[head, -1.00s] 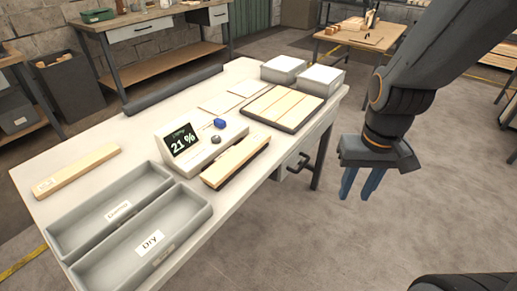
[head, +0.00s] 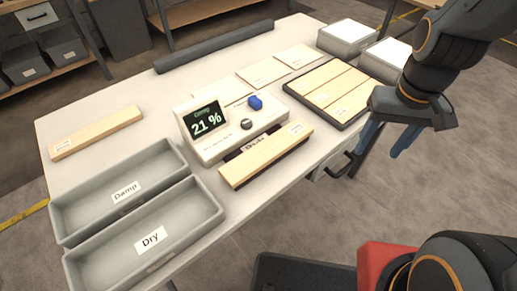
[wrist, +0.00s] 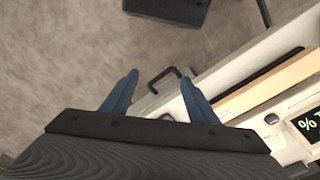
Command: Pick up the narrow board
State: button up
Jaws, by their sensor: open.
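A narrow pale board (head: 97,132) with a small label lies flat by itself at the table's left, behind the bins. Another pale board (head: 266,155) lies on a dark rest in front of the moisture meter (head: 228,128), whose screen reads Damp 21 %; this board also shows in the wrist view (wrist: 272,85). Several wider-looking boards lie side by side in a dark tray (head: 318,113) at the right. My gripper (head: 377,154) is open and empty, off the table's front right edge, apart from every board. Its blue fingers show in the wrist view (wrist: 160,82).
Grey bins marked Damp (head: 70,205) and Dry (head: 85,262) fill the table's front left. A dark bar (head: 215,46) runs along the back edge. White-topped blocks (head: 346,37) stand at the far right. A dark handle (head: 340,168) juts from the table's front.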

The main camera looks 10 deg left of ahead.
jog(key=shift+o, duration=1.4)
jog(key=w+a+n, duration=0.3)
jog(key=a+n, duration=0.9)
jog(key=n, duration=0.2)
jog(key=shift+a+r, duration=0.25)
jog(key=shift+r, duration=0.1)
jog(key=n, duration=1.2)
send_near(269, 147)
jog(key=shift+w+d+f+g+p, duration=0.15)
jog(key=shift+w+d+g+p, duration=0.2)
jog(key=shift+w, duration=0.2)
jog(key=shift+s+a+n, duration=0.1)
jog(key=shift+a+n, duration=0.2)
jog(key=shift+n, duration=0.3)
jog(key=shift+a+f, duration=0.1)
jog(key=shift+f, duration=0.55)
jog(key=shift+s+f+p, duration=0.1)
jog(key=shift+f+p, duration=0.3)
jog(key=shift+f, duration=1.25)
jog(key=shift+s+f+p, duration=0.15)
jog(key=shift+f+p, duration=0.2)
jog(key=shift+f, duration=1.3)
jog(key=shift+c, duration=0.5)
